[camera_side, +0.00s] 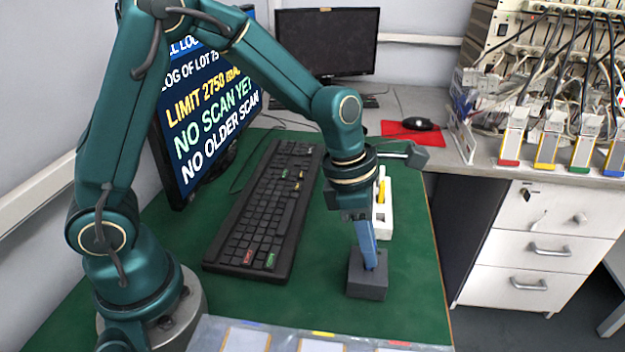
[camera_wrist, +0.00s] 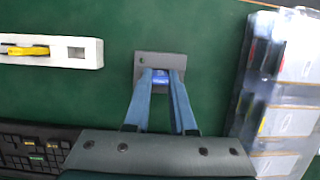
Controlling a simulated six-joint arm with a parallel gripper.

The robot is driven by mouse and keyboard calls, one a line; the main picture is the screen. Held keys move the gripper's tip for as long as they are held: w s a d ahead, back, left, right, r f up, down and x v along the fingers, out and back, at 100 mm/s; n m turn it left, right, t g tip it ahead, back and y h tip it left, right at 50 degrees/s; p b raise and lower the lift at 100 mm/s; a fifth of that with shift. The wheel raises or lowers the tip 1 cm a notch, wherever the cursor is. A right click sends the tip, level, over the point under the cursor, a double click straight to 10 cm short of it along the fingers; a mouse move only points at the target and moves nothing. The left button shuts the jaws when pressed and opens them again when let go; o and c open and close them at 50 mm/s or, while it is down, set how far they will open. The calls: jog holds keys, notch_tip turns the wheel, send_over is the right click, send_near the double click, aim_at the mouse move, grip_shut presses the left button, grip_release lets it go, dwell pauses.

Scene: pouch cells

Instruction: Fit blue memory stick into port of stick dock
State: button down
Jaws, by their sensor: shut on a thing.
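The stick dock (camera_side: 367,283) is a dark grey block on the green mat; it also shows in the wrist view (camera_wrist: 145,60) as a grey square. My gripper (camera_side: 370,264) points down at the dock, its long blue fingers reaching its top. In the wrist view my gripper (camera_wrist: 161,75) is shut on the blue memory stick (camera_wrist: 160,80), which shows between the fingertips over the dock. The fingers hide most of the stick and the port, so I cannot tell how deep the stick sits. In the side view the stick cannot be told from the fingers.
A white holder (camera_side: 382,228) with a yellow stick (camera_side: 382,190) stands behind the dock; its square slot (camera_wrist: 76,53) is empty. A black keyboard (camera_side: 262,210) lies left. A clear tray of pouches (camera_side: 210,330) lies along the front edge. Mat right of the dock is clear.

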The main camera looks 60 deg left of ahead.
jog(key=shift+f, duration=0.25)
jog(key=shift+f, duration=0.15)
jog(key=c, duration=0.8)
grip_release()
jog(key=shift+o, duration=0.2)
jog(key=v, duration=1.1)
jog(key=s+a+m+t+y, duration=0.1)
jog(key=s+m, duration=0.5)
jog(key=m, duration=0.7)
jog(key=s+a+m+t+y, duration=0.1)
jog(key=s+a+m, duration=0.3)
jog(key=m, duration=1)
jog(key=shift+s+a+t, duration=0.2)
jog(key=shift+s+t, duration=0.5)
jog(key=shift+s, duration=0.4)
